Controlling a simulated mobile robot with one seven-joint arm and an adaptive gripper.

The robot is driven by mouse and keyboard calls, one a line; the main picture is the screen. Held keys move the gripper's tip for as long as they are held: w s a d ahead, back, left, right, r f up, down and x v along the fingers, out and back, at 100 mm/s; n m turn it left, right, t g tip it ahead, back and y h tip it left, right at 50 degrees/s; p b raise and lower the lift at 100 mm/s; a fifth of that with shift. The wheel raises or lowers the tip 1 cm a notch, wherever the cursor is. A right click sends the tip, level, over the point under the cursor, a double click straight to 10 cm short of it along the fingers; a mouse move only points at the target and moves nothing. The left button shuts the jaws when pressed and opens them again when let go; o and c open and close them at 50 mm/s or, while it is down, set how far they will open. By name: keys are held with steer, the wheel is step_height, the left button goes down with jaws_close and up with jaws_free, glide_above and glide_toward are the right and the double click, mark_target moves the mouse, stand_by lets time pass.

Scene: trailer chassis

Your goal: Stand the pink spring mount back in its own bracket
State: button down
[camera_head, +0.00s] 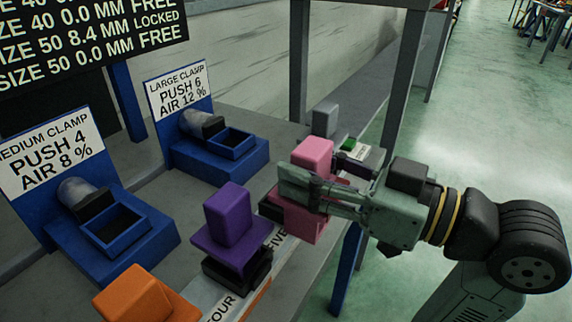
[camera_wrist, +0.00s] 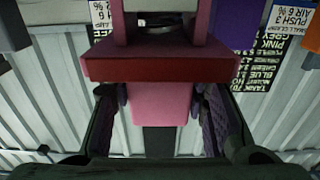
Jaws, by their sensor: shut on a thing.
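The pink spring mount (camera_head: 313,152) is upright at the right part of the bench in the head view. My gripper (camera_head: 308,190) is shut on it from the right. In the wrist view the mount's pink body (camera_wrist: 162,103) sits between my fingertips (camera_wrist: 162,118), with its wide flange (camera_wrist: 160,66) beyond. A black bracket (camera_head: 270,209) shows just left of the mount, near the FIVE label (camera_head: 279,238). The mount and my fingers hide most of that bracket, and I cannot tell whether the mount touches it.
The purple mount (camera_head: 230,217) stands in a black bracket (camera_head: 236,272) by the FOUR label. An orange mount (camera_head: 135,300) is nearer. Two blue clamp stations (camera_head: 120,235) (camera_head: 225,165) stand behind. A grey block (camera_head: 325,118) and a green piece (camera_head: 348,143) lie beyond. Open floor is at right.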

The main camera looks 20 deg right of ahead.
steer(key=w+f+b, duration=0.2)
steer(key=w+f, duration=0.2)
steer(key=w, duration=0.5)
steer(key=shift+d+f, duration=0.15)
steer(key=shift+d, duration=0.05)
steer(key=shift+f, duration=0.15)
steer(key=c, duration=0.9)
jaws_free()
steer(key=shift+c, duration=0.2)
